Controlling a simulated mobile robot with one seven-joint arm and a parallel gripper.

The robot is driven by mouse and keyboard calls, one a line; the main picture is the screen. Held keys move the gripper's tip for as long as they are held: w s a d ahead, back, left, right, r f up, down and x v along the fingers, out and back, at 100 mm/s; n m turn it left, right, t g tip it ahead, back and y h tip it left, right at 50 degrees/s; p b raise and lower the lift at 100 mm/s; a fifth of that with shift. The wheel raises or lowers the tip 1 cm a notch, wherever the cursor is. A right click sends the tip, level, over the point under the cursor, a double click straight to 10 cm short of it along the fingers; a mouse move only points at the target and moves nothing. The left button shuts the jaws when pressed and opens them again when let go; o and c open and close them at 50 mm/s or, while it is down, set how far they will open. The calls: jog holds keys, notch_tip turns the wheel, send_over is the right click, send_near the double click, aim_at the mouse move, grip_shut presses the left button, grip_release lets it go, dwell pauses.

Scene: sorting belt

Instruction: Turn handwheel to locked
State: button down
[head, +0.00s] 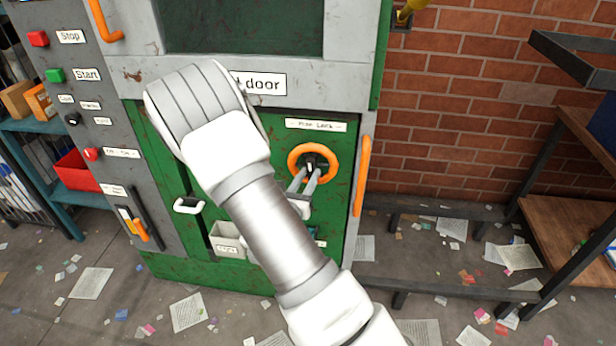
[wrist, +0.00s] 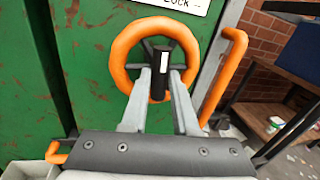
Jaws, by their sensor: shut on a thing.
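The orange handwheel (head: 296,151) is mounted on the green door of the machine, below a label that looks like "Hose Lock". In the wrist view the handwheel (wrist: 123,43) faces me, with dark spokes and a black hub grip (wrist: 160,75) carrying a white mark. My gripper (head: 309,172) is at the middle of the wheel. In the wrist view my gripper (wrist: 161,78) has its two grey fingers on either side of the black hub grip, shut on it. My arm hides part of the door in the head view.
An orange vertical handle (head: 362,175) stands just right of the wheel; it is close in the wrist view too. A white handle (head: 188,205) and a small bin (head: 227,240) are on the left. A dark metal frame and brick wall lie to the right. Papers litter the floor.

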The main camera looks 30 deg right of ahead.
jog(key=shift+m, duration=0.6)
jog(key=c, duration=0.7)
grip_release()
jog(key=v, duration=0.5)
jog(key=p+v, duration=0.1)
jog(key=v, duration=1.1)
jog(key=shift+s+a+r, duration=0.15)
jog(key=shift+a+r, duration=0.05)
jog(key=shift+r, duration=0.2)
